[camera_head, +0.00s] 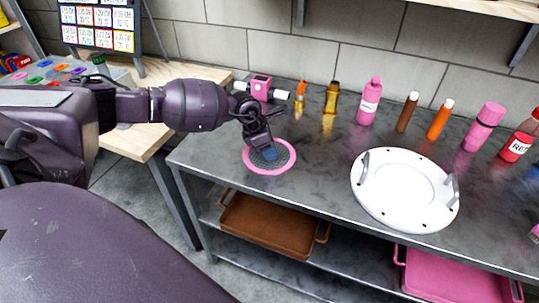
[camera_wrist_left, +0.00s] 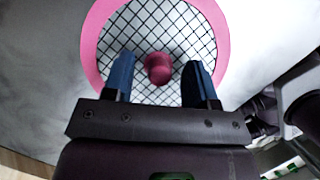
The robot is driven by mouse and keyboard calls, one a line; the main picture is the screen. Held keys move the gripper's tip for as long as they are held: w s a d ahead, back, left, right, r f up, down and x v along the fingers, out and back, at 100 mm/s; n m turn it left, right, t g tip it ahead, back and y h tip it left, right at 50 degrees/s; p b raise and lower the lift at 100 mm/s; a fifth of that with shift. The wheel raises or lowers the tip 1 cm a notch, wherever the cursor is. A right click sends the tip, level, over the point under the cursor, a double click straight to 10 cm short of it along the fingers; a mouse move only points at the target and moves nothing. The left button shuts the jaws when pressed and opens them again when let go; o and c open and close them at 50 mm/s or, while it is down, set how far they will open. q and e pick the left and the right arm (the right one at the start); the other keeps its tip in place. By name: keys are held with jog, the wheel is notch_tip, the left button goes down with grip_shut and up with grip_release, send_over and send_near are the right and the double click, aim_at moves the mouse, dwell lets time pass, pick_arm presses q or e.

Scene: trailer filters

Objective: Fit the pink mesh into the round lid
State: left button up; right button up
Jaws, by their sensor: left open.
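The pink mesh (camera_head: 248,165) is a round grid with a pink rim, lying flat on the grey metal table at its left end. In the left wrist view the pink mesh (camera_wrist_left: 222,30) shows a pink knob (camera_wrist_left: 158,68) at its centre. My left gripper (camera_head: 265,155) is over the mesh and open, its two blue fingers (camera_wrist_left: 160,80) on either side of the knob and apart from it in the picture. The round lid (camera_head: 405,188), white with two grey handles, lies on the table to the right of the mesh. My right gripper is not in view.
Several bottles, including a pink one (camera_head: 369,101) and an orange one (camera_head: 440,119), stand along the table's back. A pink device with white ends (camera_head: 261,88) lies behind my left gripper. Brown (camera_head: 265,222) and pink (camera_head: 450,278) trays are on the lower shelf. Tabletop between mesh and lid is clear.

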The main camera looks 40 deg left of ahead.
pick_arm(q)
grip_shut()
notch_tip(320, 180, up, 20)
jog(key=p, duration=0.2)
dwell(0.5)
